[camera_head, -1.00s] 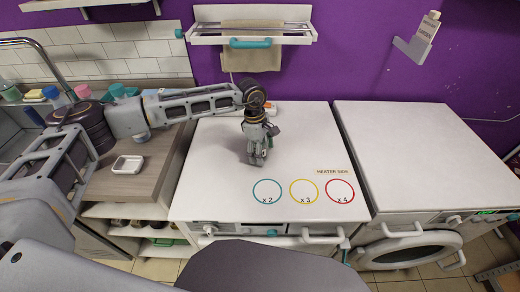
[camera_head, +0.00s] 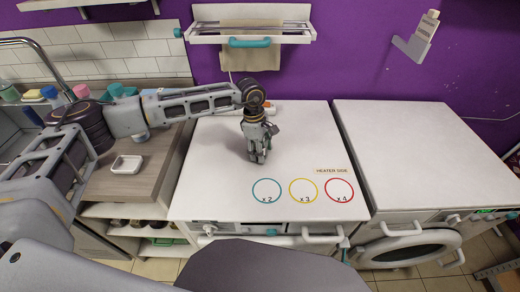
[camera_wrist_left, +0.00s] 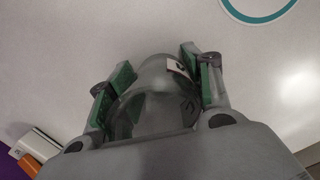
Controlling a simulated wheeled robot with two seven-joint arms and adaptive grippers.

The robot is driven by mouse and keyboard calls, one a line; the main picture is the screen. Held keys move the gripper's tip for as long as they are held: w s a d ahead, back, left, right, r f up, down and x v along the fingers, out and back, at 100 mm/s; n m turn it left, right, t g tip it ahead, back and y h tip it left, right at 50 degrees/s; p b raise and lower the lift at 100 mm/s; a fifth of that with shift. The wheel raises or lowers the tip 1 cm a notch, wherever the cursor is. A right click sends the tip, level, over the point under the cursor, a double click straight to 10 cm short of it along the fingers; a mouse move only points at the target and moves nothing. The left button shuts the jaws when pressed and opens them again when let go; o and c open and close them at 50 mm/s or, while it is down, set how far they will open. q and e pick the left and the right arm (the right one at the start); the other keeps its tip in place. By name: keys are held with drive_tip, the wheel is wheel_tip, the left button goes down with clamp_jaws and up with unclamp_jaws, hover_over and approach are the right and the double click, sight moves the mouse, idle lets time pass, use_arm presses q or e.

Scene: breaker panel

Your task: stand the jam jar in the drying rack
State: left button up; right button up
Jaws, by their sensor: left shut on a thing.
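My left gripper (camera_head: 258,157) points down over the white counter top, behind the coloured rings. In the left wrist view its green-padded fingers (camera_wrist_left: 155,65) are closed on both sides of a grey, rounded, glassy jar (camera_wrist_left: 152,98) with a small white label patch. I take it to be the jam jar; its lower part is hidden by the gripper body. In the head view the jar is hardly visible between the fingers. A white slatted rack (camera_head: 290,39) with a teal handle hangs on the purple wall; I cannot tell whether it is the drying rack. My right gripper is not in view.
Teal, yellow and red rings (camera_head: 339,190) mark the counter's front. A small orange and white thing (camera_head: 270,106) lies behind my gripper. A white dish (camera_head: 127,165) sits on the wooden counter. Bottles and cups stand by the sink. The right white top (camera_head: 420,150) is clear.

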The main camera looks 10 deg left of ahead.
use_arm(q)
drive_tip(key=shift+r, duration=0.15)
drive_tip(key=shift+r, duration=0.55)
wheel_tip(320, 180, up, 9)
drive_tip(key=shift+f, duration=0.15)
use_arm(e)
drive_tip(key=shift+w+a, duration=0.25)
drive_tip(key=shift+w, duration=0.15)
use_arm(q)
drive_tip(key=shift+f, duration=0.1)
